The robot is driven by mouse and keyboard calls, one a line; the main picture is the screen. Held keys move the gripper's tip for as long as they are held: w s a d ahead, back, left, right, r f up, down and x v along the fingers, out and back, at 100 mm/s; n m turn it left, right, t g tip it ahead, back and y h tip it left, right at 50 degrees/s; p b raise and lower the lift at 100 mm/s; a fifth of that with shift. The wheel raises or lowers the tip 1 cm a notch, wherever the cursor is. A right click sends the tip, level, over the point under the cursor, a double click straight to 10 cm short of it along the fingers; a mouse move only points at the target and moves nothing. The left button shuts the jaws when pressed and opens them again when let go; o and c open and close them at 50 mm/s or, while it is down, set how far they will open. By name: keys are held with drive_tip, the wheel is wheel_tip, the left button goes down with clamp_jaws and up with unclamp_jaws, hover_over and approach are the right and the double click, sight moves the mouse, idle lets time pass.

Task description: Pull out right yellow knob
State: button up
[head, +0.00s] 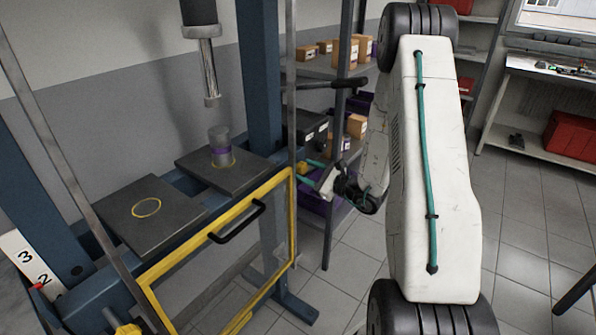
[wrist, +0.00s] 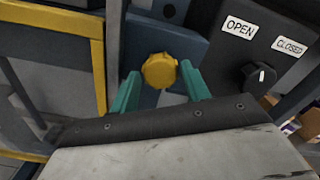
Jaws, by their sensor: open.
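The right yellow knob (wrist: 159,71) is a round, ribbed knob on the blue press frame. In the wrist view it sits between the tips of the two green fingers of my gripper (wrist: 159,78). The gripper is open, with a visible gap between each finger and the knob's sides. In the head view the knob (head: 306,170) is small and partly covered by my gripper. Another yellow knob (head: 124,330) shows at the bottom left of the head view.
A yellow-framed guard door (head: 170,259) with a black handle (head: 237,222) stands left of my gripper. A black control box with OPEN (wrist: 239,27) and CLOSED (wrist: 289,46) labels and a rotary switch (wrist: 257,76) is close on the right. Shelves with boxes (head: 345,53) stand behind.

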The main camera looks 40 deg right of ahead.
drive_tip(key=shift+x, duration=0.95)
drive_tip(key=shift+d, duration=0.1)
drive_tip(key=shift+c, duration=0.4)
clamp_jaws()
drive_tip(key=v, duration=0.5)
drive_tip(key=shift+s, duration=0.2)
drive_tip(key=shift+s+f, duration=0.1)
drive_tip(key=shift+s, duration=0.1)
drive_tip(key=shift+o, duration=0.4)
unclamp_jaws()
drive_tip(key=shift+s, duration=0.1)
